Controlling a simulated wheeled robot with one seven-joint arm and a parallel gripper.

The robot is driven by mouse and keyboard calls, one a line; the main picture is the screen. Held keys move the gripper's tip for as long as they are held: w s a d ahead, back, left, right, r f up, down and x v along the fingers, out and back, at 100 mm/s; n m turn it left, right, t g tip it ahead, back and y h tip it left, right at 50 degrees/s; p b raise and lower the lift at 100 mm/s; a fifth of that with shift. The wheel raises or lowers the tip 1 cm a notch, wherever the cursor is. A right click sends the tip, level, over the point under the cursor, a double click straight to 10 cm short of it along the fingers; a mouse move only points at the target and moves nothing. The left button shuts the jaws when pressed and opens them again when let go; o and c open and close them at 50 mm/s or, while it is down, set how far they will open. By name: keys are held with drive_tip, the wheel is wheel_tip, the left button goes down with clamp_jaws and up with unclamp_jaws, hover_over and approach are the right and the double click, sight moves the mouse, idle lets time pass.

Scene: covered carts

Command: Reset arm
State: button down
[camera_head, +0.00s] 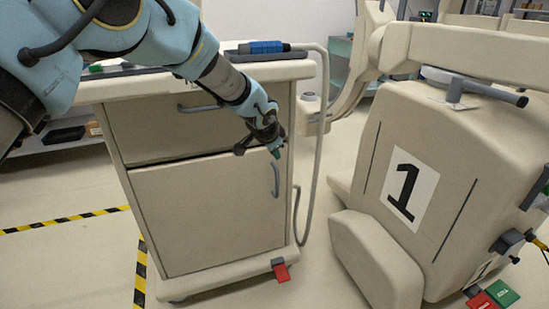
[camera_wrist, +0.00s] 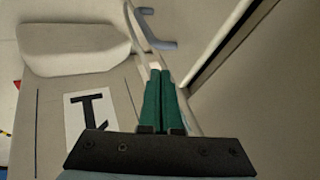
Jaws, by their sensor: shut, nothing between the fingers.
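My arm reaches across the upper left of the head view. Part of the cart top is hidden behind my arm.
A large beige covered machine (camera_head: 450,175) marked 1 stands close on the right. A blue and dark device (camera_head: 262,47) lies on the cart top. A red pedal (camera_head: 281,270) is at the cart's base. Yellow-black tape (camera_head: 65,222) marks the open floor at left.

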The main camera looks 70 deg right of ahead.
drive_tip(key=v, duration=0.6)
drive_tip(key=shift+a, duration=0.3)
drive_tip(key=shift+r, duration=0.1)
